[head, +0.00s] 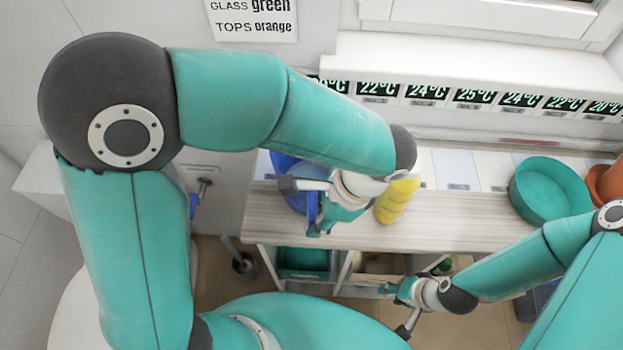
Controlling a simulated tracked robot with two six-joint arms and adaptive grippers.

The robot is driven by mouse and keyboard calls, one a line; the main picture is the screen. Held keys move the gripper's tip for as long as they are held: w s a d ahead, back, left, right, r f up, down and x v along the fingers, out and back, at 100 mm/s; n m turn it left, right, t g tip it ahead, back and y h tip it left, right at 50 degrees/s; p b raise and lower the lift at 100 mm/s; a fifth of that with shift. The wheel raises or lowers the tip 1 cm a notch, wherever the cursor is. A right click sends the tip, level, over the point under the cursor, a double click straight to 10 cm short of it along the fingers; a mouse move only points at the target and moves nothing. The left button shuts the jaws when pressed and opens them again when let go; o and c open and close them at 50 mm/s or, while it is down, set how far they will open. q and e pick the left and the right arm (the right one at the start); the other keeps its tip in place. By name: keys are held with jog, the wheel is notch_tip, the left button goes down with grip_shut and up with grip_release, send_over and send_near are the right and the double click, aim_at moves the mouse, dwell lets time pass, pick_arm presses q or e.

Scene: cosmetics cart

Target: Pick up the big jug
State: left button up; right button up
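A blue rounded vessel (283,166), which looks like the big jug, stands at the left end of the wood-topped counter. My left arm and gripper cover much of it. My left gripper (302,208) is in front of it, at its lower right, with its fingers apart. A narrow blue strip, perhaps a handle, shows between the fingers; I cannot tell whether they touch it. My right gripper (395,310) is open and empty, below the counter's front edge at lower centre right.
A yellow ribbed container (396,201) stands just right of my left gripper. A round teal tub (549,190) and an orange pot (607,182) stand at the right. The counter (460,220) is clear between yellow container and tub. A teal bin (304,262) sits below. Temperature displays line the back.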

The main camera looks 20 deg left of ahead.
pick_arm(q)
grip_shut()
jog(key=shift+r, duration=0.15)
dwell(0.6)
